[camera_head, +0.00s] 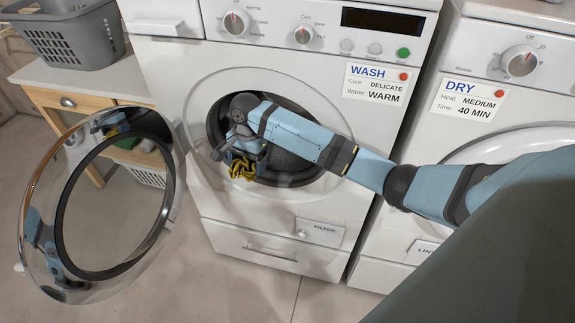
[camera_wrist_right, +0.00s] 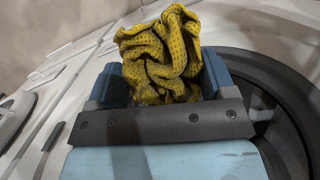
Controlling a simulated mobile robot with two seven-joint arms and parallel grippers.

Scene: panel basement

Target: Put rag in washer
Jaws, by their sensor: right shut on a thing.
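The white washer (camera_head: 225,60) stands in the middle of the head view, with its round glass door (camera_head: 62,215) swung wide open to the left. My right arm reaches across from the right to the dark drum opening (camera_head: 290,165). My right gripper (camera_head: 243,160) is at the opening's front left, shut on the yellow dotted rag (camera_head: 242,169), which hangs crumpled. In the right wrist view the rag (camera_wrist_right: 163,55) is bunched between the fingers (camera_wrist_right: 162,80), with the drum's dark rim (camera_wrist_right: 275,110) at the right. My left gripper is not in view.
The dryer (camera_head: 480,75) stands to the right of the washer, its door partly behind my arm. A grey laundry basket (camera_head: 75,38) sits on a wooden table (camera_head: 60,75) at the back left. The floor in front of the washer is clear.

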